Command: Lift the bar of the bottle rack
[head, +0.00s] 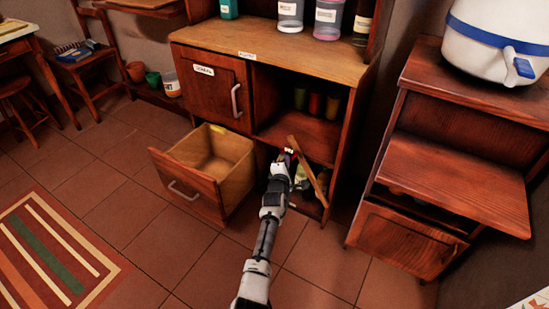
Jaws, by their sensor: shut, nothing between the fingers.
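The bar (313,180) of the bottle rack is a thin light-brown wooden strip. It slants across the lower right opening of the cabinet, its upper left end near the middle shelf and its lower right end near the cabinet's right side. My gripper (289,154) is shut and empty, at the front of that opening beside the bar's upper part. I cannot tell whether it touches the bar. Pale bottles (301,174) show partly behind the bar and my arm; the rest of the rack is hidden.
An open, empty drawer (185,192) juts out left of my arm. Jars (315,104) stand on the shelf above. A separate wooden cabinet (405,240) with a white-and-blue container (497,45) is at right.

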